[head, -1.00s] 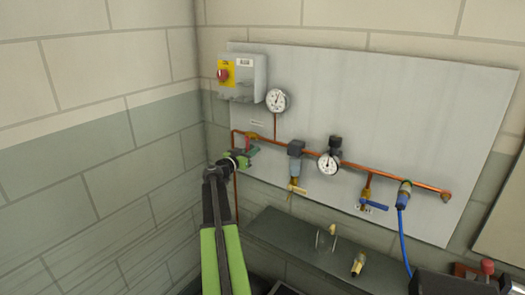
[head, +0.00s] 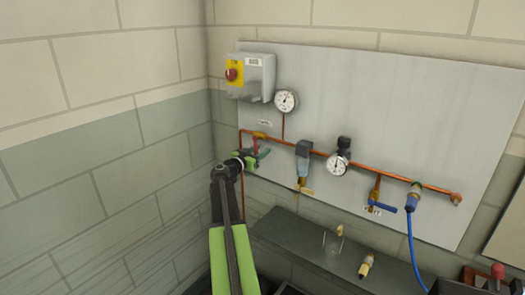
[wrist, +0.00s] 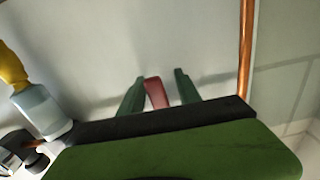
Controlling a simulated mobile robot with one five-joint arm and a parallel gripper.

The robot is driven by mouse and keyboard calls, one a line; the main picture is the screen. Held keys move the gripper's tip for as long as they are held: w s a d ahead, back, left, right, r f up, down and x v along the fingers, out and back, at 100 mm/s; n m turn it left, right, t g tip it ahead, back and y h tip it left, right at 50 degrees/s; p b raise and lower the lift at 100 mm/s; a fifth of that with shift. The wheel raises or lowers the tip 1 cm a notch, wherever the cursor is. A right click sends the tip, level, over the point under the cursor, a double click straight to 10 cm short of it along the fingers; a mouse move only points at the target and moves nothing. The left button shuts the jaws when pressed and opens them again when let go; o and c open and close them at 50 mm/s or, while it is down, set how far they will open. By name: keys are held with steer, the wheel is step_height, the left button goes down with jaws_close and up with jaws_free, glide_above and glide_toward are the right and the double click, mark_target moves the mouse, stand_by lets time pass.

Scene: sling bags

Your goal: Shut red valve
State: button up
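The red valve's handle (head: 256,146) hangs down from a brass body (head: 259,135) on the copper pipe, at the left end of the grey panel. My gripper (head: 259,156) is at this handle. In the wrist view the red handle (wrist: 155,93) stands between my two green fingers. The fingers are apart, with a clear gap on the right of the handle. The left finger is very close to the handle; I cannot tell whether it touches. The lower part of the handle is hidden behind my gripper's body.
The copper pipe (head: 243,190) runs down just left of the valve. Two gauges, a blue-handled valve (head: 386,208) and a switch box (head: 260,76) are on the panel (head: 400,110). A shelf (head: 290,232) with small parts lies below. A block wall is close on the left.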

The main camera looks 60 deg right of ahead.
steer(key=w+a, duration=0.3)
steer(key=a, duration=1.4)
